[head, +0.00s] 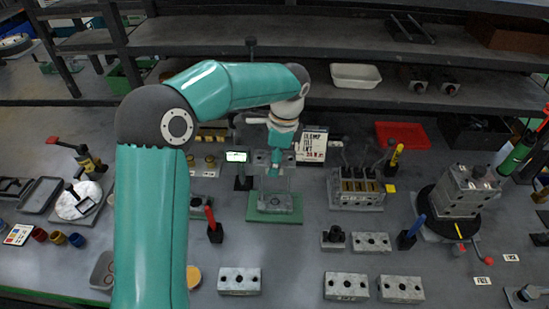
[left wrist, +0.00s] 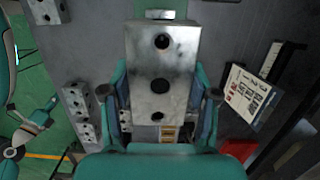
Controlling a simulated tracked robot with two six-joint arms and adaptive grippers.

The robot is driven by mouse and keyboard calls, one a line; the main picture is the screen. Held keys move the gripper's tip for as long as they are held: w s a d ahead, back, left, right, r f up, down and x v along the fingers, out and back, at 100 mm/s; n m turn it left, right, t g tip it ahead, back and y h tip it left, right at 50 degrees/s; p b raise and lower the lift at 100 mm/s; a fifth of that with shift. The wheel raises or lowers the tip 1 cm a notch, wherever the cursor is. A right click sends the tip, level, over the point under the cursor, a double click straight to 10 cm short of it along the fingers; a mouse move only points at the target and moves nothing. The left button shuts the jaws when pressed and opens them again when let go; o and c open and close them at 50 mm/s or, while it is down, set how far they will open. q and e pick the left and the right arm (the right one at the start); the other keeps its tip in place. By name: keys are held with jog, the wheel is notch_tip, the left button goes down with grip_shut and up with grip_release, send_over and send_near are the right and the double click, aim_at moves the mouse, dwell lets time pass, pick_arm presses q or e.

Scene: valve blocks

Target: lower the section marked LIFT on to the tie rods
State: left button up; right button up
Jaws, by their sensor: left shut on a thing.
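My left gripper (head: 275,160) is shut on a grey metal section (left wrist: 160,75), a block with several dark holes in its face. In the left wrist view the block sits between the two fingers (left wrist: 160,112). In the head view the gripper and block are over a base block (head: 274,203) on a green plate (head: 274,219). Thin upright tie rods (head: 292,184) rise from this base. The held block is near the rod tops, clearly apart from the base. I cannot tell whether the rods enter its holes. No LIFT mark is readable on it. My right gripper is not in view.
A sign board (head: 312,146) stands just behind right. A small lit display (head: 237,157) and a red-handled tool in a holder (head: 213,225) stand at left. A valve block assembly (head: 357,188) is at right. Several loose drilled blocks, one here (head: 239,281), lie in front.

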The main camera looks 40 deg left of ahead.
pick_arm(q)
jog(key=shift+f+b, duration=2.8)
jog(key=shift+f, duration=1.6)
jog(key=o, duration=1.6)
jog(key=shift+o, duration=0.2)
jog(key=r, duration=0.4)
jog(key=d+r, duration=0.1)
jog(key=r, duration=0.3)
jog(key=w+r, duration=0.1)
jog(key=r, duration=0.3)
jog(key=shift+d, duration=0.3)
